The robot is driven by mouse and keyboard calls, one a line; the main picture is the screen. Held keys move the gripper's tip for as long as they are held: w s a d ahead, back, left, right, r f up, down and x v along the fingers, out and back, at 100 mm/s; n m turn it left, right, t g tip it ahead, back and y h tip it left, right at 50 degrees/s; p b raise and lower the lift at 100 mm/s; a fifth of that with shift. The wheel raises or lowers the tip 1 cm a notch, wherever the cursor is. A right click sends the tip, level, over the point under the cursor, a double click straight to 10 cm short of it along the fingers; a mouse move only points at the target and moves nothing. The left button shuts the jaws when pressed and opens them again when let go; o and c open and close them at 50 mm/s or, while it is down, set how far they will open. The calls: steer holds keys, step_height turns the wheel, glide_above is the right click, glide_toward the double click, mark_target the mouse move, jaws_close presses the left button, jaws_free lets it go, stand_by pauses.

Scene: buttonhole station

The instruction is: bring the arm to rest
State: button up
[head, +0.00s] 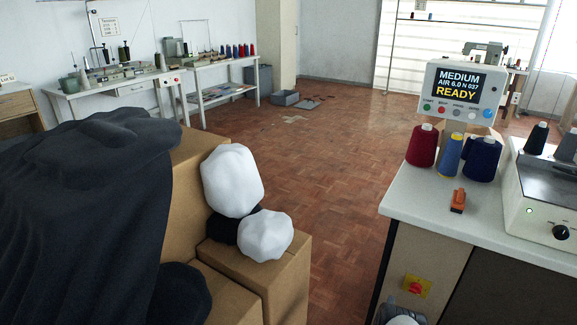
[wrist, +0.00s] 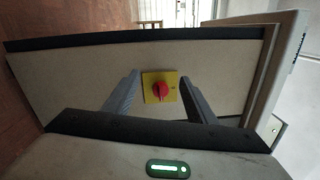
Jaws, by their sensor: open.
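My gripper (wrist: 160,75) is open, its two grey fingers spread apart with nothing held between them. In the wrist view a red rotary switch (wrist: 160,91) on a yellow plate shows between the fingers, on the pale side panel beyond. In the head view the same switch (head: 416,286) is on the front panel of the right-hand bench. Part of my arm's end (head: 402,317) shows at the bottom edge, just below the switch. Most of my arm is out of view. I cannot tell the exact gap between fingertips and panel.
The bench top (head: 430,213) bears thread cones (head: 422,147), an orange tool (head: 458,201) and a machine (head: 545,190). A display (head: 458,88) above reads "MEDIUM" and "READY". Cardboard boxes (head: 282,275) with dark cloth (head: 85,220) and white bundles (head: 231,181) stand left. The floor between is clear.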

steer(key=w+a+r+n+g+y, duration=0.1)
steer(key=w+r+n+y, duration=0.15)
steer(key=w+r, duration=0.6)
steer(key=w+a+r+n+y, duration=0.2)
steer(key=w+r+n, duration=0.2)
steer(key=w+r, duration=0.5)
steer(key=a+r+n+g+y, duration=0.1)
steer(key=a+r+n+y, duration=0.15)
steer(key=r, duration=0.85)
steer(key=a+r+n+g+y, duration=0.1)
steer(key=a+r+n, duration=0.25)
steer(key=r, duration=0.65)
steer(key=s+a+r+n+g+y, duration=0.1)
steer(key=s+a+r+n+g, duration=0.4)
steer(key=s+r, duration=1.15)
steer(key=s+a+n+g, duration=0.1)
steer(key=s+a+n, duration=0.3)
steer(key=s, duration=1.3)
steer(key=s+a+n+g, duration=0.15)
steer(key=s+n, duration=0.35)
steer(key=s, duration=1.2)
step_height(320, 180, up, 29)
steer(key=w+p, duration=0.1)
steer(key=p, duration=2.7)
steer(key=shift+y, duration=0.3)
